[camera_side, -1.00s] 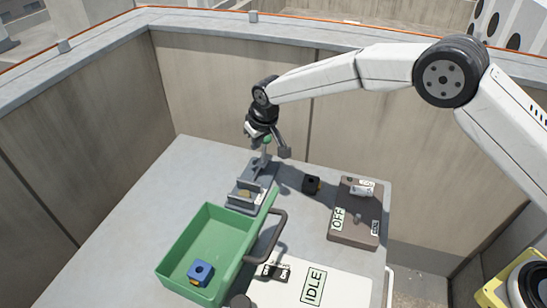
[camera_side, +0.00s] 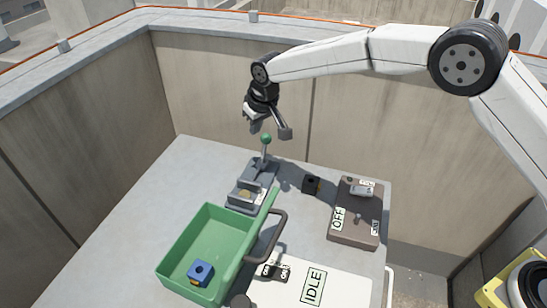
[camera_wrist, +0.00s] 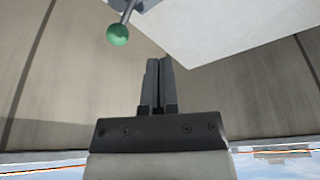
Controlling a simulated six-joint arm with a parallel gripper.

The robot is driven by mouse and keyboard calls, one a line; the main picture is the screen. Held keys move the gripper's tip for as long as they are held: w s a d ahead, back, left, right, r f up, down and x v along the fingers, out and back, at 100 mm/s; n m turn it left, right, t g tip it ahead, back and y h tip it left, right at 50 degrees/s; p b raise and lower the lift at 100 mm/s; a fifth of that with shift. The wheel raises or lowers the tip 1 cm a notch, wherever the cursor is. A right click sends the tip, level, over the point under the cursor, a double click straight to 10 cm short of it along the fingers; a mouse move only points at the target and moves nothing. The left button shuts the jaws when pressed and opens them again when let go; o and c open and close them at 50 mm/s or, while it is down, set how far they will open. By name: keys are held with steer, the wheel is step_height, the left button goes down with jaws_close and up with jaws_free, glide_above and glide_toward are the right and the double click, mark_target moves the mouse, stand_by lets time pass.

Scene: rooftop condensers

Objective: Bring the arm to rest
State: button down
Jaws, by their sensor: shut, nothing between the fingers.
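My gripper (camera_side: 256,128) hangs above the back of the table, over a grey clamp-like fixture (camera_side: 251,186) with an upright lever topped by a green ball (camera_side: 266,138). Its fingers are shut and empty; the closed fingers show in the wrist view (camera_wrist: 158,82). The green ball also shows in the wrist view (camera_wrist: 118,35), up and left of the fingers and apart from them. My arm reaches in from the right, raised clear of the table.
A green tray (camera_side: 180,247) holds a blue block (camera_side: 200,272). A dark block (camera_side: 311,184) sits near a brown box marked OFF (camera_side: 352,232). A white panel marked IDLE (camera_side: 345,292) lies in front. Walls (camera_side: 370,130) enclose the table.

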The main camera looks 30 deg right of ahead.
stand_by(0.3)
steer(key=s+d+r+m, duration=0.1)
steer(key=s+d+r, duration=0.2)
steer(key=s+d, duration=1)
steer(key=s+d+f+m, duration=0.1)
steer(key=s+d, duration=0.4)
steer(key=s, duration=0.4)
steer(key=s+d+f+m, duration=0.1)
steer(key=s+d, duration=0.4)
steer(key=s, duration=0.5)
steer(key=shift+d+f+g+h, duration=0.15)
steer(key=shift+f+g+h, duration=0.15)
steer(key=shift+h, duration=0.1)
steer(key=shift+w, duration=0.1)
